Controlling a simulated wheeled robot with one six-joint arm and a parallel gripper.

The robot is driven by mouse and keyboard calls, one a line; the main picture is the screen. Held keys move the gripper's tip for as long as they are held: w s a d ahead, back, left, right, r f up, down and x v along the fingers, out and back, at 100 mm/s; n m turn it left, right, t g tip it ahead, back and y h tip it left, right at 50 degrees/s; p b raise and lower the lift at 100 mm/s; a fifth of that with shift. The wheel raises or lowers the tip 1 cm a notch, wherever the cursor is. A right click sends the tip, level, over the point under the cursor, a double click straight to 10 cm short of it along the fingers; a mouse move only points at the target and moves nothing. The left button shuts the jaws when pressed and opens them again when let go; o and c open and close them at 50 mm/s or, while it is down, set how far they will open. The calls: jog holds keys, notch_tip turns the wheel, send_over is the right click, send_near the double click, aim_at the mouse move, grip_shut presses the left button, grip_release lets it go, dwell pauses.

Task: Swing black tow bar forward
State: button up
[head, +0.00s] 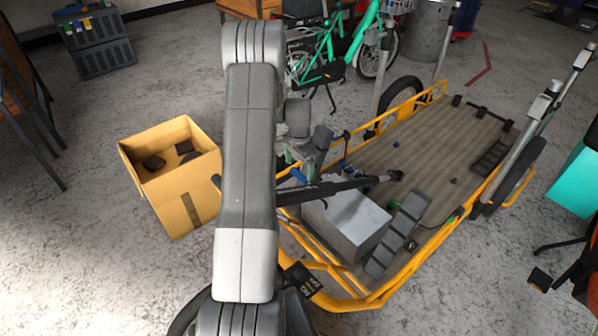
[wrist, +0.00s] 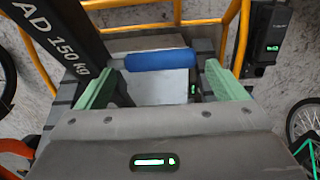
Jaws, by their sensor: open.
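The black tow bar (head: 335,187) lies across the near end of the yellow-framed cargo bike, over a grey box. In the wrist view its black arm with white lettering "AD 150 kg" (wrist: 45,35) runs down from the upper left. A blue cylinder-shaped grip (wrist: 160,59) lies crosswise between my fingertips, with a gap at each side; whether it joins the tow bar is unclear. My gripper (wrist: 161,72) is open, with green finger pads. In the head view my gripper (head: 294,168) is partly hidden by my arm and sits by the tow bar's left end.
The grey box (head: 347,222) sits in the cargo bike's yellow frame (head: 372,300), beside a flat deck (head: 432,150). Upright metal posts rise around the deck. A cardboard box (head: 172,190) stands on the floor to the left. A green bike (head: 345,50) stands behind.

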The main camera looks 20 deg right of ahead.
jog(key=shift+f, duration=1.65)
jog(key=c, duration=1.1)
jog(key=shift+w+d+r+b, duration=0.2)
jog(key=shift+r+b, duration=0.1)
jog(key=shift+r, duration=0.15)
notch_tip(320, 180, up, 11)
jog(key=d+t+h+b, duration=0.15)
jog(key=h+b, duration=0.35)
jog(key=b, duration=0.5)
notch_tip(320, 180, up, 12)
jog(key=t+h+b, duration=0.2)
jog(key=h+b, duration=0.3)
jog(key=b, duration=0.7)
send_over(299, 174)
jog(key=a, duration=0.2)
jog(key=shift+s+a+r, duration=0.3)
jog(key=shift+a+r, duration=0.05)
jog(key=shift+r, duration=0.2)
jog(key=shift+s+a+r, duration=0.3)
jog(key=shift+r, duration=0.2)
